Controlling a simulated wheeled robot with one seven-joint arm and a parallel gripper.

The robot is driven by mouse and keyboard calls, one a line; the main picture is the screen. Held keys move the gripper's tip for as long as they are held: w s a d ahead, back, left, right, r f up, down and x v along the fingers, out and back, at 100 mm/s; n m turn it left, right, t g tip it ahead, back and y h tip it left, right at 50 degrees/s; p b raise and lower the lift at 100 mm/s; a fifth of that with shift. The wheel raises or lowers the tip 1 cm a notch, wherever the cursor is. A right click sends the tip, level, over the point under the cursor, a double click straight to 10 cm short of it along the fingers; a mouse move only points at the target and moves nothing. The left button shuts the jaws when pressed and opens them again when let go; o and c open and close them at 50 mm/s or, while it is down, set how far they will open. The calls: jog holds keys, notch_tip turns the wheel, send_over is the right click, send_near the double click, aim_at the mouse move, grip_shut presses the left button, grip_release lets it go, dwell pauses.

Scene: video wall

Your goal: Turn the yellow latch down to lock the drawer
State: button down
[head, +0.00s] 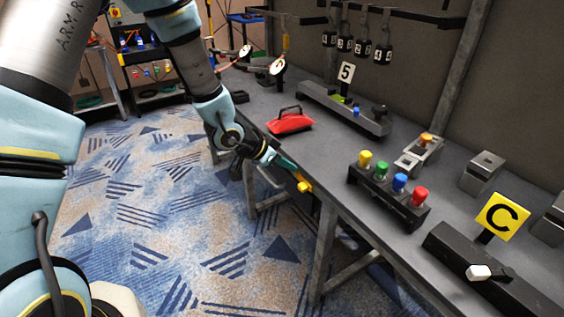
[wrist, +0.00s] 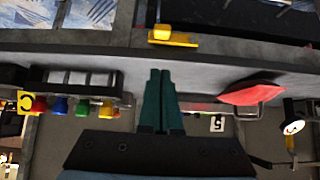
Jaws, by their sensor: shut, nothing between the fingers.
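The yellow latch (head: 304,186) is at the front edge of the workbench, just past my fingertips in the head view. In the wrist view the latch (wrist: 178,40) shows as a yellow bar lying across the picture, with a raised orange-yellow knob at its left end. My gripper (head: 289,166) is shut and empty, its teal fingers pointing toward the latch. In the wrist view the gripper (wrist: 157,72) has its fingers together, with a visible gap between the tips and the latch. The drawer is mostly hidden under the bench; I cannot make out its front clearly.
The grey bench (head: 335,165) holds a red bag-like object (head: 290,123) behind my gripper. A block with several coloured knobs (head: 386,190) stands right of the latch. A yellow C sign (head: 502,217) is farther right. Bench legs stand below; the carpet (head: 190,220) is clear.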

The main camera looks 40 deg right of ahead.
aim_at(304, 185)
jog(key=x, duration=0.5)
jog(key=shift+f+p, duration=0.25)
jog(key=shift+p, duration=0.1)
jog(key=shift+a+f, duration=0.1)
jog(key=shift+f, duration=0.9)
jog(key=shift+w+f+p, duration=0.1)
jog(key=shift+f+p, duration=0.2)
jog(key=shift+f, duration=0.35)
jog(key=shift+f, duration=0.1)
jog(key=shift+f+b, duration=0.1)
jog(key=shift+b, duration=0.3)
